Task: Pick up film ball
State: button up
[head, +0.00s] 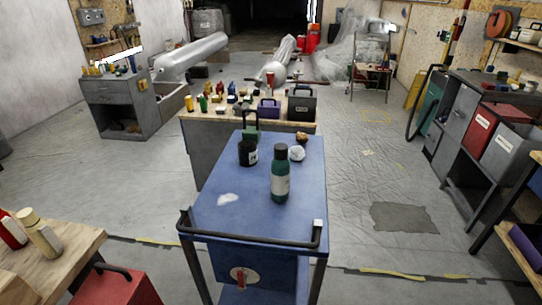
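A small whitish crumpled ball (297,153), which looks like the film ball, sits on the far right part of the blue cart's top (240,215). It is just right of and behind a dark green bottle (280,175) with a black cap and pale label. A small brown object (302,137) lies just behind the ball. My gripper is not in view.
A black jar (247,153) and a green item with a dark loop handle (250,130) also stand on the cart. A dark rail (250,240) edges the near side. A cluttered workbench (200,116) stands behind.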

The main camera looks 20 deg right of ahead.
aim_at(296, 152)
jog(key=i+l+u, duration=0.2)
jog(key=l+u, duration=0.15)
jog(key=i+l+u, duration=0.15)
jog(key=l+u, duration=0.2)
jog(key=i+l, duration=0.15)
jog(key=l, duration=0.4)
jog(key=i+l+u, duration=0.1)
jog(key=l, duration=0.4)
jog(key=i+l, duration=0.15)
jog(key=l, duration=0.4)
jog(key=i+l+u, duration=0.1)
jog(key=l, duration=0.45)
jog(key=i+l, duration=0.1)
jog(key=l, duration=0.45)
jog(key=u, duration=0.05)
